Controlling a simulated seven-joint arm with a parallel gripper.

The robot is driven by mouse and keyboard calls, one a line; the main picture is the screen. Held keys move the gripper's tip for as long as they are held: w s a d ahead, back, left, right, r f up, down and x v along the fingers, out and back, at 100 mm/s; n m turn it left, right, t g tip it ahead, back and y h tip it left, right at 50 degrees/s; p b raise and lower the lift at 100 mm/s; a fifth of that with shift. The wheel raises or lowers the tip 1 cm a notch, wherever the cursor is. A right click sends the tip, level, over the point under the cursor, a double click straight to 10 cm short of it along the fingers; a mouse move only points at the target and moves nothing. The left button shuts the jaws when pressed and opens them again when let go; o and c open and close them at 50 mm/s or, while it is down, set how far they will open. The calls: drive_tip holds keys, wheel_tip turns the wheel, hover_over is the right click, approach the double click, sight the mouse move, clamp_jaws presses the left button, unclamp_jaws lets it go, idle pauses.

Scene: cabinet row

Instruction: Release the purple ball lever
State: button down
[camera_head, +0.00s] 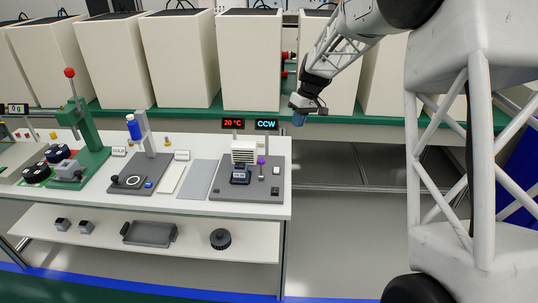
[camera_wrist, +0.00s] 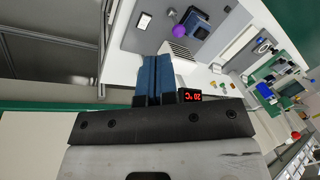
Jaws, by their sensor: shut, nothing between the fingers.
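The purple ball lever (camera_head: 261,160) stands on a dark grey panel (camera_head: 225,191) at the right end of the white bench, right of a white finned block. In the wrist view the purple ball (camera_wrist: 180,31) shows beyond the fingertips, beside the white fins. My gripper (camera_head: 299,119) hangs in the air right of the bench end, above and to the right of the lever and apart from it. In the wrist view its blue fingers (camera_wrist: 152,68) are together and empty.
Two small displays, "20 °C" (camera_head: 233,124) and "CCW" (camera_head: 266,125), stand behind the panel near the lever. A dark device (camera_head: 240,175) sits left of it. Tall cream cabinets (camera_head: 250,62) line the back. The space right of the bench is open.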

drive_tip(key=w+a+f+n, duration=0.1)
drive_tip(key=w+a+f, duration=0.3)
drive_tip(key=w+f, duration=0.4)
drive_tip(key=shift+w+a+f+n+g+y, duration=0.2)
drive_tip(key=shift+w+f+n+g+y, duration=0.1)
drive_tip(key=shift+w+g+y, duration=0.1)
drive_tip(key=shift+s, duration=0.1)
approach(261, 166)
drive_tip(key=w+d+f, duration=0.3)
drive_tip(key=w+f, duration=0.1)
drive_tip(key=f, duration=0.1)
drive_tip(key=shift+s+a+f, duration=0.15)
drive_tip(key=shift+s+a, duration=1.1)
drive_tip(key=shift+a, duration=0.25)
